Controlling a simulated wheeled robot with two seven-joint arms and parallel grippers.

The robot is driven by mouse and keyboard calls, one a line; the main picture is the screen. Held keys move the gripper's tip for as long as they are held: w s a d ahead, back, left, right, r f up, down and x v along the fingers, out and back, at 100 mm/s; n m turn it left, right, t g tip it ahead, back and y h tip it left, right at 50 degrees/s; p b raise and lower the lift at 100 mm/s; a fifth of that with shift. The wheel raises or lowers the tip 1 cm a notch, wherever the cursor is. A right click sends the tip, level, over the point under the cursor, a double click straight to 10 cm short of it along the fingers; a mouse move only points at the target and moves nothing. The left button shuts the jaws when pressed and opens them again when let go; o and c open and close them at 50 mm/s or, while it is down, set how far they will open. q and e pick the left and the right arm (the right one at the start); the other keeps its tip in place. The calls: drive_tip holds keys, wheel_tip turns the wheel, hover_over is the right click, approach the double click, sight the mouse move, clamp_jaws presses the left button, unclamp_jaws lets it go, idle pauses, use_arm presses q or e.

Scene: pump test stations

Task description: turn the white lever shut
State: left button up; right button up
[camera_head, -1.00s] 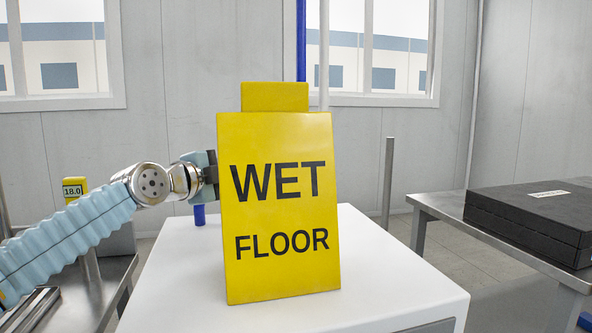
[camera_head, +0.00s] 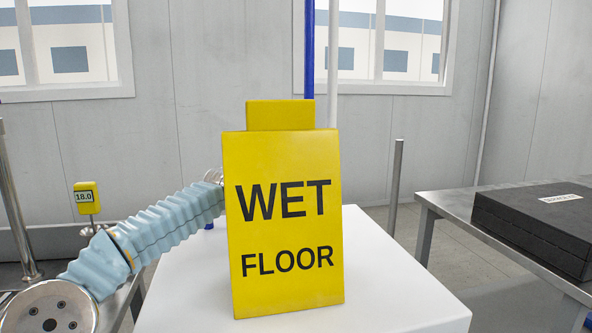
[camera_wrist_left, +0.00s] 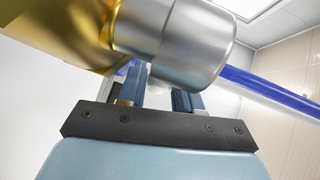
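A yellow WET FLOOR sign (camera_head: 285,225) stands upright on the white-topped stand (camera_head: 400,270) and hides what is behind it. My left arm reaches in behind the sign in the head view, and its gripper is hidden there. In the left wrist view my left gripper (camera_wrist_left: 158,88) has its two fingers apart, reaching up behind a silver metal cylinder (camera_wrist_left: 185,40) beside a brass-coloured body (camera_wrist_left: 60,30). A small pale patch shows between the fingers; I cannot tell whether it is the white lever. The fingertips are partly covered by the cylinder. My right gripper is out of view.
A blue pipe (camera_wrist_left: 265,88) runs right from the cylinder. A yellow gauge reading 18.0 (camera_head: 87,198) stands at left. A black case (camera_head: 540,225) lies on the metal table at right. A grey post (camera_head: 396,185) stands behind the stand.

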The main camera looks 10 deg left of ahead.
use_arm(q)
drive_tip(key=shift+w+d+f, duration=0.1)
drive_tip(key=shift+w+d, duration=0.1)
drive_tip(key=shift+w, duration=0.2)
drive_tip(key=shift+c, duration=0.3)
clamp_jaws()
